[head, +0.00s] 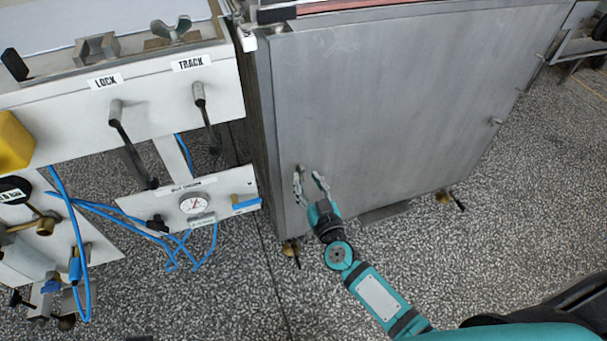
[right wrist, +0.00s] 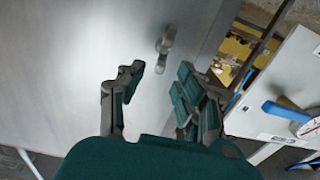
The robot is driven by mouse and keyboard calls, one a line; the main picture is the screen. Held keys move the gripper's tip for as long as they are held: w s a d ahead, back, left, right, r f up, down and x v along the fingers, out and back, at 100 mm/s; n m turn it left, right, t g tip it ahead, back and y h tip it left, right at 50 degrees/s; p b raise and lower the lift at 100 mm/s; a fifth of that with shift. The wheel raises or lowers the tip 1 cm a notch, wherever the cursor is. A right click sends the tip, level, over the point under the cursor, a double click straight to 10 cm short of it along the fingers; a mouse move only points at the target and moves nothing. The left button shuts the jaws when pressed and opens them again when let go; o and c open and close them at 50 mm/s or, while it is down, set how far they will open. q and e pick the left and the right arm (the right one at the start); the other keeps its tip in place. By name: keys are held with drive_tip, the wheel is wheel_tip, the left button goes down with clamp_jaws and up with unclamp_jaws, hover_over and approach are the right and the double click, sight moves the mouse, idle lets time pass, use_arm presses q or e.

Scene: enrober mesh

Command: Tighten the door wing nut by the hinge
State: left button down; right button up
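The grey metal door (head: 400,100) stands shut-looking and upright in the head view. The door wing nut (head: 299,168) is a small metal piece low on the door's left side, partly hidden by a finger. In the right wrist view the wing nut (right wrist: 166,40) sticks out from the door face, just beyond and between the fingertips. My right gripper (head: 307,176) is open in front of the door, its fingers either side of the wing nut's line. The right wrist view shows the open gripper (right wrist: 160,72) empty. My left gripper is not in view.
Left of the door are a panel with LOCK (head: 105,82) and TRACK (head: 190,63) handles, a gauge panel (head: 240,190) and blue hoses (head: 100,207). Another wing nut (head: 172,28) sits on top. A small knob (head: 495,121) is on the door's right side. Speckled floor (head: 500,220) lies free at right.

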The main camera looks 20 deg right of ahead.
sight(303, 172)
drive_tip(key=shift+w+a+b, duration=0.1)
drive_tip(key=shift+w+b, duration=0.2)
drive_tip(key=shift+w, duration=1.5)
clamp_jaws()
